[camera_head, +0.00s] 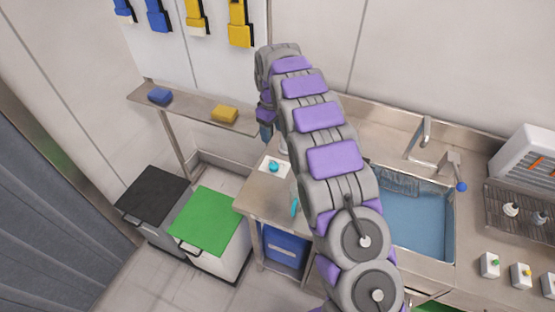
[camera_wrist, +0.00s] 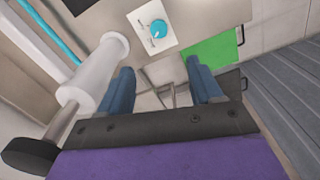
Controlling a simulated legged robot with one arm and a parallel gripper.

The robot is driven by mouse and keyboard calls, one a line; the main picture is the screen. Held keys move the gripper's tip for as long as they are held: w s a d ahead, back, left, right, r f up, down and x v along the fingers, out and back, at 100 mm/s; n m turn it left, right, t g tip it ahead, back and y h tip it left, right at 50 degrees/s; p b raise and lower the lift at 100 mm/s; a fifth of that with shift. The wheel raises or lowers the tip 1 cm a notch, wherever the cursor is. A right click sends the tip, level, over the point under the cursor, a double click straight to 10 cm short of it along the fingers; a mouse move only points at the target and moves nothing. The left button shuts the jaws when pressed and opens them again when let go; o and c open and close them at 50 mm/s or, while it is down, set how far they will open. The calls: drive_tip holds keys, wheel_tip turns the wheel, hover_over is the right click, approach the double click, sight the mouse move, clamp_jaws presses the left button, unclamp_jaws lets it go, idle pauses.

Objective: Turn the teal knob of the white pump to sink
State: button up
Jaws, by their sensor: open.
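The teal knob (camera_head: 273,167) sits on a flat white plate on the steel counter, just left of my arm in the head view. In the wrist view the knob (camera_wrist: 158,29) shows at top centre on its white plate (camera_wrist: 139,20), with a small pale pointer. My gripper (camera_wrist: 160,65) is open and empty, its two blue fingers apart, with the knob beyond the fingertips and not touched. In the head view the gripper (camera_head: 266,132) hangs above and left of the knob. I cannot read any labels around the knob.
A white cylinder (camera_wrist: 93,75) stands close to the left finger in the wrist view. The sink basin (camera_head: 418,225) lies right of my arm. A green-lidded bin (camera_head: 212,217) and a dark-lidded bin (camera_head: 153,194) stand left. A shelf (camera_head: 180,104) holds blue and yellow blocks.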

hover_over(274, 165)
wheel_tip(274, 165, down, 7)
drive_tip(key=f, duration=0.3)
drive_tip(key=f+b, duration=0.1)
drive_tip(key=f, duration=0.5)
drive_tip(key=shift+a+f+b, duration=0.1)
drive_tip(key=shift+a+b, duration=0.2)
drive_tip(key=shift+a, duration=0.1)
drive_tip(key=shift+d+f, duration=0.2)
drive_tip(key=shift+f, duration=0.1)
drive_tip(key=shift+d+f, duration=0.3)
drive_tip(key=shift+d, duration=0.15)
drive_tip(key=shift+a, duration=0.15)
drive_tip(key=shift+a, duration=0.4)
drive_tip(key=c, duration=0.4)
drive_tip(key=shift+d+f, duration=0.1)
drive_tip(key=shift+d, duration=0.15)
drive_tip(key=c, duration=0.7)
